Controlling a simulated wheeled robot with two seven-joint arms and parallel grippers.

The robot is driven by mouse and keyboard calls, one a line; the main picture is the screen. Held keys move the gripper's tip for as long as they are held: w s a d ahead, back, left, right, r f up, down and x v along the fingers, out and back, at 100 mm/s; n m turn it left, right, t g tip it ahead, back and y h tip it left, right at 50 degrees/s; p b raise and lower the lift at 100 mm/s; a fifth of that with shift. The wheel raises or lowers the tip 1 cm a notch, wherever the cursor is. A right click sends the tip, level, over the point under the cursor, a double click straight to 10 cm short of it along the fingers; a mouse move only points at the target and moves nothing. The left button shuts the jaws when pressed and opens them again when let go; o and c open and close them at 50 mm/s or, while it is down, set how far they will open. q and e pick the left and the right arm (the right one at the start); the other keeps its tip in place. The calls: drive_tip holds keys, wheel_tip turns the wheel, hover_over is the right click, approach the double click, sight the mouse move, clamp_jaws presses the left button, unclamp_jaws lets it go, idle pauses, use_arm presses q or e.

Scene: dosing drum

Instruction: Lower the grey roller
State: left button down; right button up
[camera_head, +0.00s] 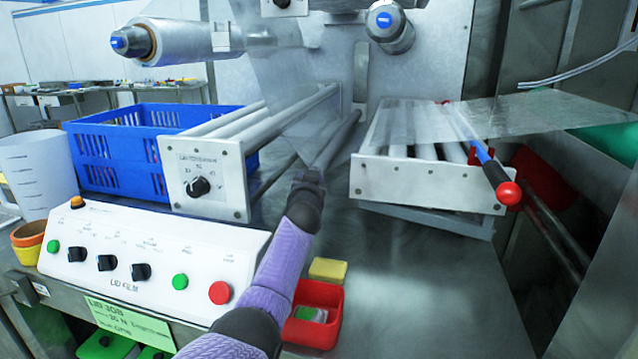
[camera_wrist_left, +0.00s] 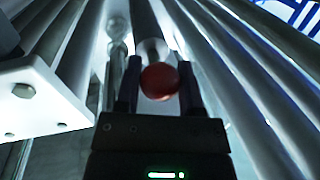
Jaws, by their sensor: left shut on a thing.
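The grey roller (camera_head: 338,140) runs slantwise between the two white roller frames, with a clear film web coming down close to it. My left gripper (camera_head: 308,178) is at the roller's near end, reached by my arm from below. In the left wrist view my left gripper (camera_wrist_left: 160,85) is shut, with a red ball knob (camera_wrist_left: 160,81) between its two fingers. A grey bar (camera_wrist_left: 154,50) extends beyond the knob. The gripper hides the knob in the head view. My right gripper does not show.
The left roller frame (camera_head: 207,179) with a dial and the right roller frame (camera_head: 430,183) flank the arm closely. A red-knobbed lever (camera_head: 508,193) is at the right. A control box (camera_head: 150,258), blue crate (camera_head: 160,118) and red bin (camera_head: 336,322) stand around; the right-front steel is clear.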

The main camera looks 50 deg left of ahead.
use_arm(q)
drive_tip(key=shift+c, duration=1.4)
unclamp_jaws()
drive_tip(key=shift+o, duration=0.3)
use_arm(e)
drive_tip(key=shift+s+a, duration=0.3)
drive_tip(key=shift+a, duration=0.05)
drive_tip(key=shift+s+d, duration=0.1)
use_arm(q)
drive_tip(key=shift+s+d+r+p, duration=0.1)
drive_tip(key=shift+s+d+p, duration=0.2)
drive_tip(key=shift+p, duration=0.1)
drive_tip(key=p+v, duration=0.4)
drive_tip(key=v, duration=0.5)
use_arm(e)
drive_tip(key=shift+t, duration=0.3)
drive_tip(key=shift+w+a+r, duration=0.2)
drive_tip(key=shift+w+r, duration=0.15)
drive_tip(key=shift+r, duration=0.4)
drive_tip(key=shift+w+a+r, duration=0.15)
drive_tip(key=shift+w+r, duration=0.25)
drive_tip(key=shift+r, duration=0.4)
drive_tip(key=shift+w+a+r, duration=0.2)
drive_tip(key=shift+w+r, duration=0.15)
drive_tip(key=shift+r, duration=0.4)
